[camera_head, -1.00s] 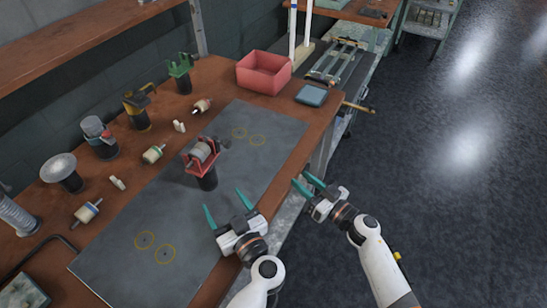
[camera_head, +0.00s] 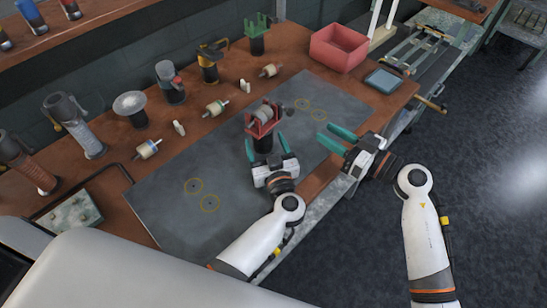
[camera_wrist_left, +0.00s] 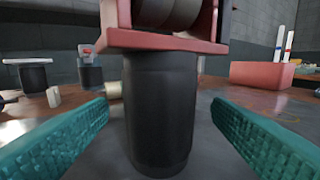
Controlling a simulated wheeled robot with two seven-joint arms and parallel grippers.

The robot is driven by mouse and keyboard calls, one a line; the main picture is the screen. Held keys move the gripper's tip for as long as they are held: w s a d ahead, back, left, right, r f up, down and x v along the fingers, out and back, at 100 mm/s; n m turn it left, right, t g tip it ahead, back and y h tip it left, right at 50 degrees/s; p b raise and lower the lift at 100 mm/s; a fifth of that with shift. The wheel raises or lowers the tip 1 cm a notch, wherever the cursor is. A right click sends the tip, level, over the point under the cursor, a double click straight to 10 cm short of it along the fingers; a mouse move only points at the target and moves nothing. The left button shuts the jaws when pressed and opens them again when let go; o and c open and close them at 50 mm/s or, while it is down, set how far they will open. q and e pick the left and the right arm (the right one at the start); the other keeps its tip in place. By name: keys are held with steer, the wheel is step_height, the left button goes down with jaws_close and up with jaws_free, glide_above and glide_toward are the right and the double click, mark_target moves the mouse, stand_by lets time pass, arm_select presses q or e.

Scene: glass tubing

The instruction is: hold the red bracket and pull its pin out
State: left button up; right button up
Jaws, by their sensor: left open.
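The red bracket (camera_head: 262,124), with a grey roller inside, stands upright on a black post on the grey mat. It also shows at the top of the left wrist view (camera_wrist_left: 165,42), where its upper part is cut off. A dark knob (camera_head: 285,107), perhaps the pin's end, shows at the bracket's right side. My left gripper (camera_head: 266,148) is open, its teal fingers on either side of the black post (camera_wrist_left: 160,110), below the bracket, with gaps on both sides. My right gripper (camera_head: 327,132) is open and empty, right of the bracket and apart from it.
Several fixtures and small rollers line the back of the brown bench, including a green bracket (camera_head: 257,38). A red bin (camera_head: 338,48) and a blue-grey tray (camera_head: 384,80) are at the far right.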

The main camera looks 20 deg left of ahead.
arm_select(q)
steer(key=shift+x, duration=1.8)
